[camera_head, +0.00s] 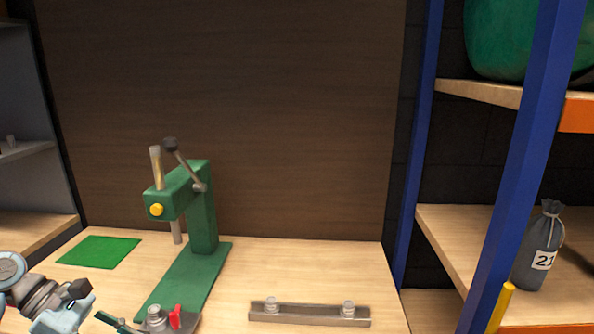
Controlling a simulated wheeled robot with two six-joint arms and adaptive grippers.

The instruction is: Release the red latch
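The red latch (175,317) stands at the bottom edge of the view, on a grey metal piece with a round knob (156,318) at the front of the green press base (187,283). The latch looks upright; its lower part is cut off by the frame edge. My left gripper (78,302) is at the bottom left, to the left of the latch and apart from it. Its fingers are small and partly cut off, so I cannot tell whether it is open. My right gripper is not in view.
The green press (203,210) with its lever and yellow button rises behind the latch. A metal bar with two knobs (310,313) lies to the right. A green mat (100,251) lies at the back left. A blue-framed shelf (525,150) holds a grey bag (538,245).

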